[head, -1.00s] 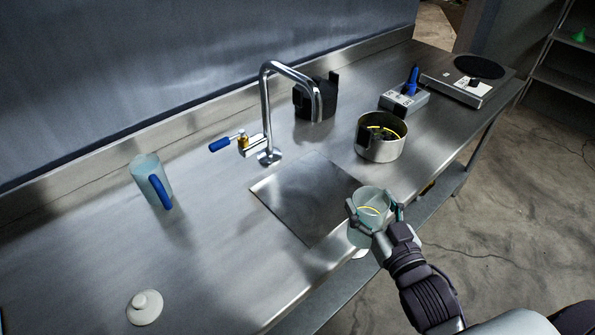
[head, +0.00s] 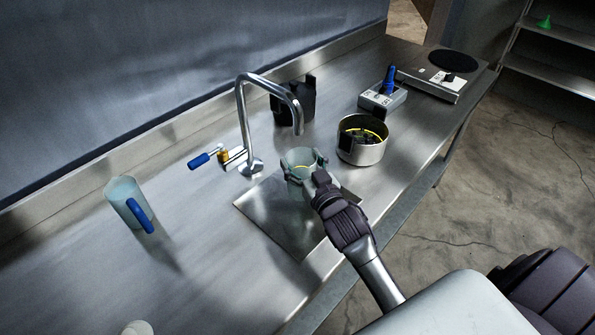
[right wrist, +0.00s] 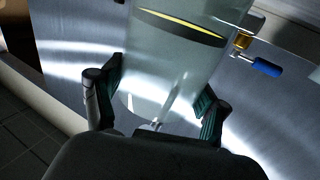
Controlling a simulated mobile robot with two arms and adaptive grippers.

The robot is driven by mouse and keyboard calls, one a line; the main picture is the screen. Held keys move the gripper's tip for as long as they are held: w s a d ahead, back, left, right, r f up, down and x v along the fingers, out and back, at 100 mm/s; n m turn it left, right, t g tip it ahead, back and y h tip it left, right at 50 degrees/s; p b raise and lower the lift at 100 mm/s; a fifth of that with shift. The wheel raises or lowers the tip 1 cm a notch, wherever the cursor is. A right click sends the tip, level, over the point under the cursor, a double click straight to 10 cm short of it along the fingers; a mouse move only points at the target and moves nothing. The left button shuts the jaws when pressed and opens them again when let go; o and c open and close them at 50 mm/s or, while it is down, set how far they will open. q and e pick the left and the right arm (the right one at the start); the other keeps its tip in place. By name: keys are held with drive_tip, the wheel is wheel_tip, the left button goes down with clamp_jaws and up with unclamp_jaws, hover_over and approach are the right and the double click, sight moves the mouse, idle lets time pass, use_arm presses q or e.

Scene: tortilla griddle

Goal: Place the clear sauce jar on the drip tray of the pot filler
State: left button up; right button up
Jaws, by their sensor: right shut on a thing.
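The clear sauce jar (head: 297,172), with a yellow line near its rim, is held by my right gripper (head: 304,170). In the right wrist view the jar (right wrist: 178,60) stands between the two fingers of the gripper (right wrist: 157,103), which touch its sides. The jar is over the flat square drip tray (head: 262,208); I cannot tell whether its base touches the tray. The pot filler (head: 245,120) is a curved chrome spout with a blue-handled lever (head: 199,161), and its outlet is above and near the jar. My left gripper is not in view.
A frosted pitcher with a blue handle (head: 126,203) stands at left. A round steel pot (head: 362,152) stands close to the jar's right. A black container (head: 308,100), a grey box (head: 382,96) and a hot plate (head: 443,78) are farther back. The left counter is mostly clear.

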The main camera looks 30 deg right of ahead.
drive_tip(key=shift+w+a+f, duration=0.2)
drive_tip(key=shift+w+a, duration=0.05)
drive_tip(key=shift+w, duration=0.05)
drive_tip(key=shift+w+f, duration=0.1)
drive_tip(key=shift+f, duration=0.2)
wheel_tip(320, 180, down, 3)
drive_tip(key=shift+f+p, duration=0.1)
drive_tip(key=shift+p, duration=0.25)
drive_tip(key=shift+f, duration=0.2)
drive_tip(key=o, duration=1.8)
drive_tip(key=shift+f, duration=0.1)
